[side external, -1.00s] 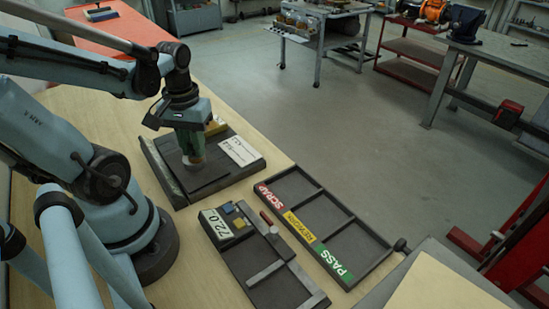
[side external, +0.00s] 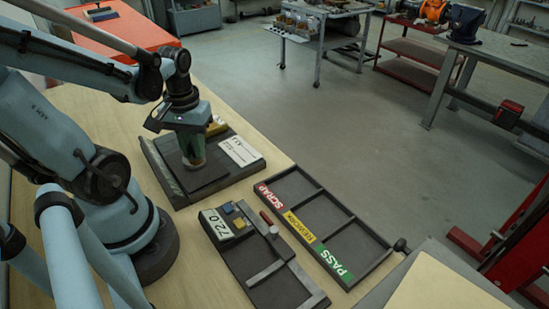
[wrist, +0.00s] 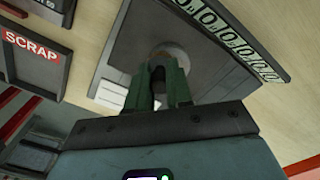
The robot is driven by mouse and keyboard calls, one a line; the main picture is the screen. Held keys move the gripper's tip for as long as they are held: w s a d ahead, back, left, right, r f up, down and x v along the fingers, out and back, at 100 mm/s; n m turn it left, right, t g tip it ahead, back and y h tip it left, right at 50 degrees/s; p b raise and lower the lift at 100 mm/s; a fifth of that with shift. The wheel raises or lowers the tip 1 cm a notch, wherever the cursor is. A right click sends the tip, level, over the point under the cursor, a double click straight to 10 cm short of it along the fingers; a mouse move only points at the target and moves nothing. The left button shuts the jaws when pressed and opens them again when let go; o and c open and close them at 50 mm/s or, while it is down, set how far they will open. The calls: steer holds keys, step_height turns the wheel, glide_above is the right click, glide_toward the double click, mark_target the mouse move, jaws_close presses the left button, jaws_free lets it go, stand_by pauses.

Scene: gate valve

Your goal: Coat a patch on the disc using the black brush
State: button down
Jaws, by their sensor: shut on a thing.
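My gripper (side external: 193,158) points down over the dark square plate (side external: 212,182) of the station beside my base. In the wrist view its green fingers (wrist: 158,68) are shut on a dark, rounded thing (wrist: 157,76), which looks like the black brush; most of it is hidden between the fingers. A pale brownish round piece, apparently the disc (wrist: 178,52), shows just past the fingertips and is partly covered by them.
A white label card (side external: 241,151) lies on the station's right side. A tray marked SCRAP, REWORK and PASS (side external: 318,216) lies to the right, its compartments empty. A dark gauge tray (side external: 250,262) reading 72.0 is in front. Bare wooden table lies between them.

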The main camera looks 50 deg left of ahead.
steer(key=shift+d, duration=0.85)
step_height(320, 180, up, 8)
steer(key=shift+a, duration=0.1)
steer(key=a+f+n, duration=0.1)
steer(key=a+f, duration=0.1)
steer(key=a, duration=0.2)
steer(key=s+a+f, duration=0.1)
steer(key=a+f, duration=0.1)
steer(key=a, duration=0.3)
steer(key=s+a+f+n, duration=0.1)
steer(key=a+f, duration=0.1)
steer(key=a, duration=0.3)
steer(key=shift+s+a+f+n, duration=0.1)
steer(key=shift+s+f+n, duration=0.05)
steer(key=shift+n, duration=0.15)
steer(key=shift+f, duration=2)
steer(key=shift+f, duration=0.15)
